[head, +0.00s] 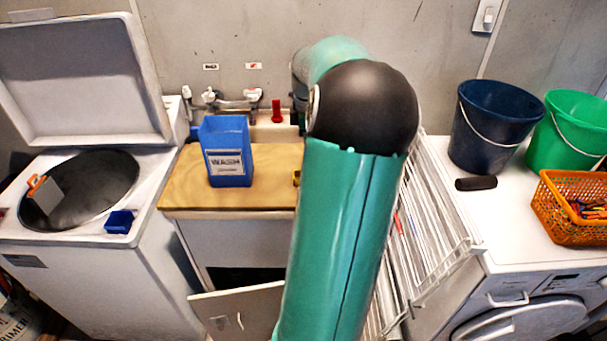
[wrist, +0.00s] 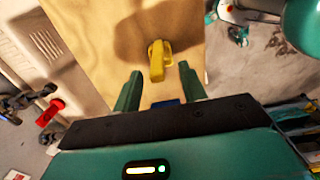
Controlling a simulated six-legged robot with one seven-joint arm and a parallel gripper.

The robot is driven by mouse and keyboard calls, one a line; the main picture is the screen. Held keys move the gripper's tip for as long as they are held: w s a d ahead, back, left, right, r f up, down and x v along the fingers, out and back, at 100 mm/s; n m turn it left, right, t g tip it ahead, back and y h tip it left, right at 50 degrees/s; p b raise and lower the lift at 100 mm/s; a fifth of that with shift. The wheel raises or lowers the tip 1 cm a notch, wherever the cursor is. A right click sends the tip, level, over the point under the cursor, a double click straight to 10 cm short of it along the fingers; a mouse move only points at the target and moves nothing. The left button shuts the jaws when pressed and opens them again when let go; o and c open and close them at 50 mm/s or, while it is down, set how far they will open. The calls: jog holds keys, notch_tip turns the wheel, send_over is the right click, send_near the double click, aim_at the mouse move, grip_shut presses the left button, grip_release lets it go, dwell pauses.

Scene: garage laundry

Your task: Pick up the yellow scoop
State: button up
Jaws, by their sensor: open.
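The yellow scoop (wrist: 157,62) lies on the wooden board (wrist: 95,22) in the wrist view, just ahead of my open gripper (wrist: 160,71). Its near end appears between the two green fingertips, and I see no contact with either finger. In the head view only a small yellow bit of the scoop (head: 297,178) shows at the board's right side, since my arm hides the rest. My gripper itself is hidden behind my arm in the head view.
A blue WASH box (head: 228,155) stands on the board left of the scoop. Taps (head: 235,100) and a red handle (head: 277,111) are behind. A white wire rack (head: 430,230) stands right of my arm. An open-lidded washer (head: 100,245) is at left.

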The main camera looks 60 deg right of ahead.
notch_tip(320, 180, down, 5)
jog(key=shift+w+d+r, duration=0.1)
jog(key=shift+c, duration=0.2)
grip_shut()
jog(key=shift+r, duration=0.15)
